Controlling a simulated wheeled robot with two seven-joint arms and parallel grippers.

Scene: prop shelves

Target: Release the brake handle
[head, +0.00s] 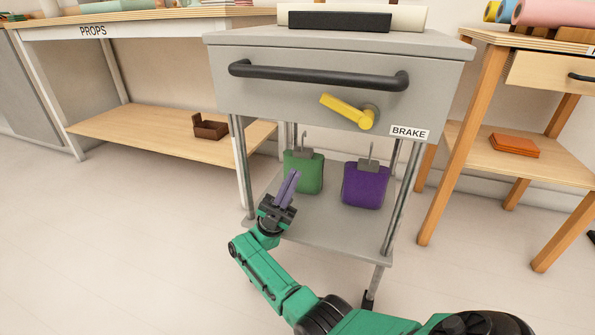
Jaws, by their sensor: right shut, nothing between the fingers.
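The yellow brake handle (345,110) is on the front of the grey cart (290,95), just left of a white label reading BRAKE (409,132). It tilts, with its free end up and to the left of its pivot at the lower right. My right gripper (290,183) is below and left of the handle, apart from it, in front of the cart's lower shelf. Its purple-grey fingers point up and are shut with nothing between them. My left gripper is not in view.
A black bar handle (320,76) runs across the cart front above the brake handle. A green weight (304,171) and a purple weight (365,186) with hooks stand on the cart's lower shelf. Wooden tables flank the cart. The floor in front is clear.

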